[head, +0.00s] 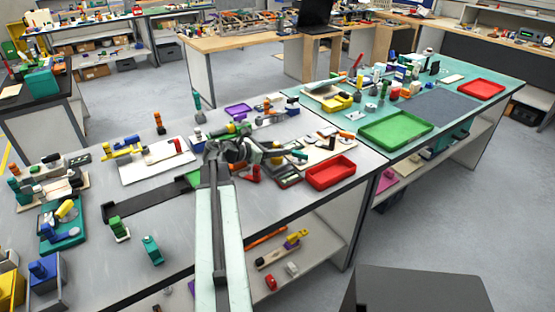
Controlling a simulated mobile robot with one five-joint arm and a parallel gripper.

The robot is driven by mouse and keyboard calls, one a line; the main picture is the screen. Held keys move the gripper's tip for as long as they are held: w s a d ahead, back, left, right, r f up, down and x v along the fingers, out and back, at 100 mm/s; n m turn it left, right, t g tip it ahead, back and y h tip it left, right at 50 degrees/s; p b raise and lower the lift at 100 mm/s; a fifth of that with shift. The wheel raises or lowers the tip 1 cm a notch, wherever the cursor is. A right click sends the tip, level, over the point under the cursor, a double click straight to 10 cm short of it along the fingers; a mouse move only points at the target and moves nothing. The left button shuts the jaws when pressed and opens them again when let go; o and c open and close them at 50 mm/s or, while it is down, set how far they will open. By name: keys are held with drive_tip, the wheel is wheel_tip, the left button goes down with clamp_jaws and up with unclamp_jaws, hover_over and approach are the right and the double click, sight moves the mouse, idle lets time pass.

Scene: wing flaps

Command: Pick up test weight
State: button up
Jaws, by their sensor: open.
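My arm reaches from the bottom of the head view over the grey workbench (190,240). My gripper (241,150) is a dark cluster at the arm's far end, above the middle of the bench. It is open, but its fingertips are small and hard to separate from the parts behind them. I cannot single out the test weight among the many small objects. My arm and gripper hide part of the bench around them.
A red tray (331,172) lies at the bench's right end. A green tray (395,130) lies on the adjoining teal bench. A white board (157,163) and a dark strip (150,203) lie left of my gripper. The front middle of the bench is mostly clear.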

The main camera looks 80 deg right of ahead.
clamp_jaws()
drive_tip(key=shift+r, duration=0.15)
wheel_tip(320, 180, up, 10)
drive_tip(key=p, duration=1)
drive_tip(key=shift+w, duration=0.1)
